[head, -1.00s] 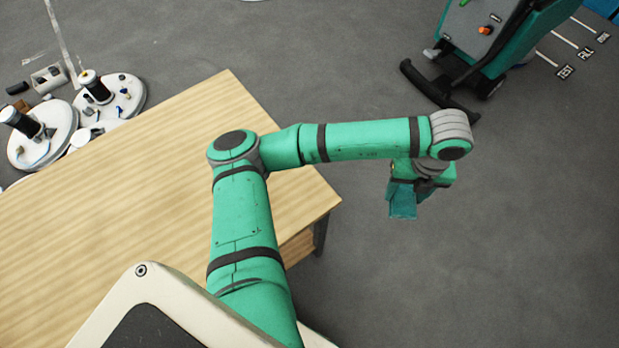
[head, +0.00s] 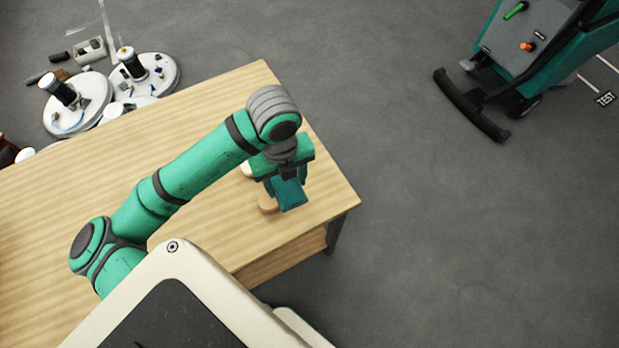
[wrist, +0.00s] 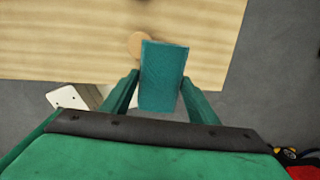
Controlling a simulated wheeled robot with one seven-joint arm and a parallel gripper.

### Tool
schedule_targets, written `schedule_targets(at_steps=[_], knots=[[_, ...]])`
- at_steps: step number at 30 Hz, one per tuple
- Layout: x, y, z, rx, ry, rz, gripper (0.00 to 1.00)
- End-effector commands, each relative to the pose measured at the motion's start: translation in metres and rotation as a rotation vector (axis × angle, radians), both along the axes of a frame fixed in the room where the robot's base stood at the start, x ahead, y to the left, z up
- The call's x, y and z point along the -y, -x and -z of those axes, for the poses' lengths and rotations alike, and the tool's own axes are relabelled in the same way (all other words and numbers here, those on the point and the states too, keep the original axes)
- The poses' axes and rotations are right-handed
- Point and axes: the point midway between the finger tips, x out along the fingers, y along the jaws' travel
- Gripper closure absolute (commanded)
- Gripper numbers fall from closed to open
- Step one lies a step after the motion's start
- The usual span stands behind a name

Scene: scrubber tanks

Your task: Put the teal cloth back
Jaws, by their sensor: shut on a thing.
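The teal cloth (head: 291,194) is a flat folded piece held in my gripper (head: 284,178) near the table's right corner in the head view. In the wrist view the cloth (wrist: 163,77) sits between the two fingers of my gripper (wrist: 160,88), which is shut on it. Below and beside the cloth is a round tan wooden piece (head: 267,204), partly hidden by it; it also shows in the wrist view (wrist: 135,43). I cannot tell whether the cloth touches it or the table.
The wooden table (head: 215,120) has a mostly bare top. White discs (head: 78,107) with black cylinders lie on the floor beyond its far left side. A teal scrubber machine (head: 535,48) stands at the upper right. Grey floor (head: 430,240) to the right is clear.

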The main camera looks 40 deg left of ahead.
Motion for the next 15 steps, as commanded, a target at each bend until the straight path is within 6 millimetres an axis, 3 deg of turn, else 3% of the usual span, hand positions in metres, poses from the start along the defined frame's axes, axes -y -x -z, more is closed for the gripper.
schedule_targets(at_steps=[3, 8, 11, 15], knots=[[-0.013, 0.021, -0.002, 0.000, -0.001, -0.052, 0.70], [-0.019, 0.030, -0.003, 0.000, -0.002, -0.077, 0.70], [-0.019, 0.022, 0.001, 0.000, -0.002, -0.080, 0.70], [-0.017, -0.006, 0.013, -0.001, -0.003, -0.077, 0.70]])
